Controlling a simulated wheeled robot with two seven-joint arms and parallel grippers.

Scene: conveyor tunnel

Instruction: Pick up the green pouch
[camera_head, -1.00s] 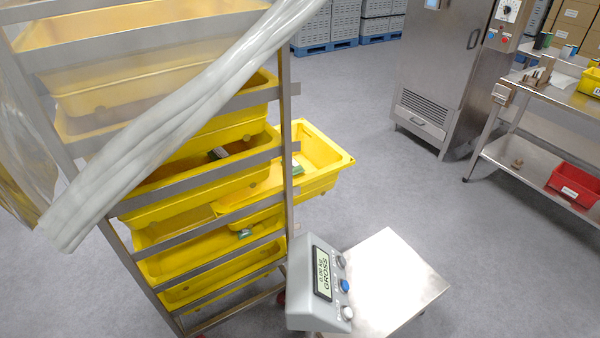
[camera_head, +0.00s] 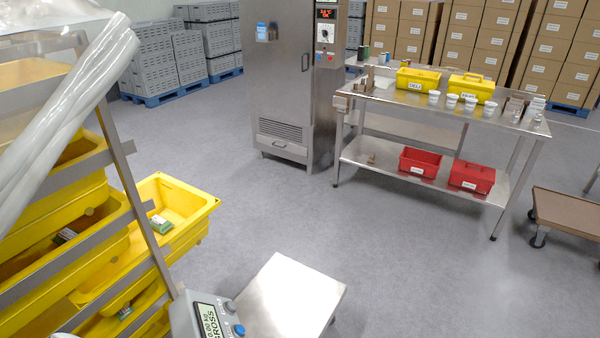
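A small green and white item (camera_head: 161,225), which may be the green pouch, lies in the yellow tub (camera_head: 198,205) that sticks out of the rack on the left. Another small greenish item (camera_head: 124,312) shows in a lower tub, partly hidden by the rack rails. A dark and pale item (camera_head: 65,236) lies in a tub higher up. They are too small to tell which is a pouch. Neither of my grippers is in view.
A metal rack (camera_head: 130,180) with a rolled clear cover (camera_head: 75,115) stands at left. A scale (camera_head: 280,300) is in front. A steel cabinet (camera_head: 285,90), a table (camera_head: 440,105) with yellow boxes and red bins, and a brown cart (camera_head: 565,212) stand beyond. The middle floor is clear.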

